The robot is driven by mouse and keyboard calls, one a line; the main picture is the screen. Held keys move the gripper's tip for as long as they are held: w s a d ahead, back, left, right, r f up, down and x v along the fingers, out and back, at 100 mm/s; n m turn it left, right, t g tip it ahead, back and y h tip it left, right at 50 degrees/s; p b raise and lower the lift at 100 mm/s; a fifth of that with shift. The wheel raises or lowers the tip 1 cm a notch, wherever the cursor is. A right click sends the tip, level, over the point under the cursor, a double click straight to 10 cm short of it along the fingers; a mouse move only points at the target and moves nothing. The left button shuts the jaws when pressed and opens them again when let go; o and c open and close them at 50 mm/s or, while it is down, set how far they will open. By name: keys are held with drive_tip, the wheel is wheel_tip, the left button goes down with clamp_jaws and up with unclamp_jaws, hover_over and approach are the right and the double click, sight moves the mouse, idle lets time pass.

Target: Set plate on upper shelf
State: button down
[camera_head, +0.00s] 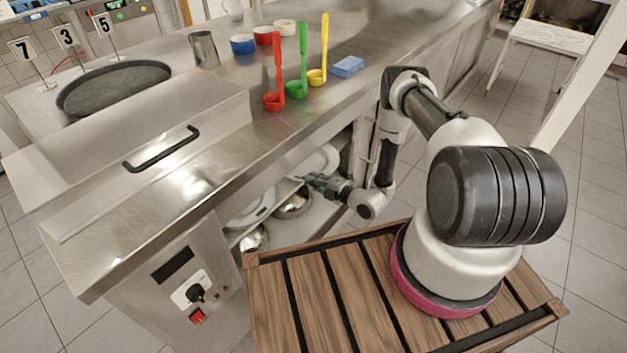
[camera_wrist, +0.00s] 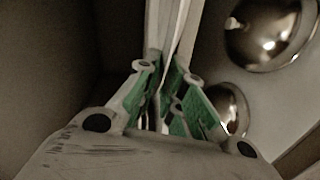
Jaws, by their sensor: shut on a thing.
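My gripper (camera_head: 318,183) reaches into the open shelf space under the steel counter. Its green-padded fingers, also in the wrist view (camera_wrist: 168,100), are shut on the rim of a white plate (camera_head: 322,160). In the wrist view the held plate (camera_wrist: 176,35) shows nearly edge-on between the fingers. Another white plate-like piece (camera_head: 262,207) shows further left inside the opening. The counter edge and my arm hide part of the shelves, so I cannot tell whether the held plate touches the upper shelf.
Metal bowls stand low in the opening, one (camera_head: 293,204) below my gripper and one (camera_head: 254,239) further left; the wrist view shows two at right (camera_wrist: 268,35). Red, green and yellow ladles (camera_head: 302,60) and a blue sponge (camera_head: 348,67) are on the counter (camera_head: 225,105).

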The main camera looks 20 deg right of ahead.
drive_tip(key=c, duration=1.5)
unclamp_jaws()
drive_tip(key=shift+f, duration=0.1)
